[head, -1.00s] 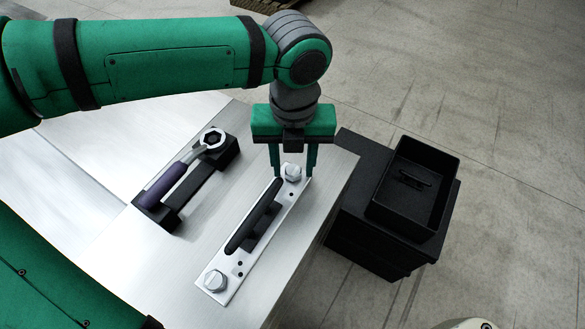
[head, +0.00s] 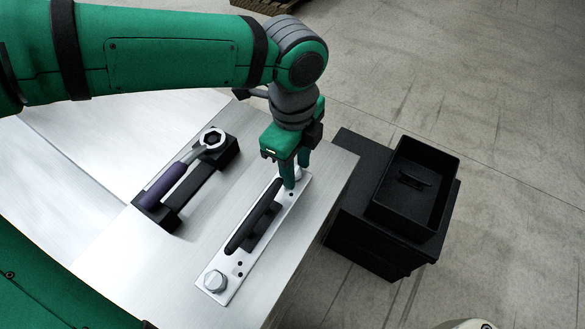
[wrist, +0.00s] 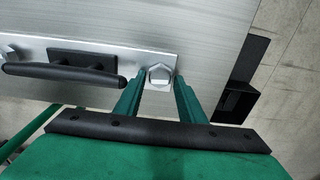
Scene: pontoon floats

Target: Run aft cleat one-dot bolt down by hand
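The aft cleat is a silver plate (head: 216,293) with a black horn bar (head: 252,217), lying on the metal deck. One dot (head: 291,194) marks its far end. My gripper (head: 296,178) points down there, its two fingers on either side of the one-dot hex bolt (wrist: 160,75). In the head view the fingers hide most of this bolt. Another hex bolt (head: 215,281) stands at the near end beside two dots (head: 239,269).
A purple-handled ring wrench (head: 180,176) rests in a black holder (head: 214,166) left of the cleat. A black open tray (head: 377,222) with a small dark piece (head: 412,180) stands on a black stand (head: 350,235) beyond the deck's right edge.

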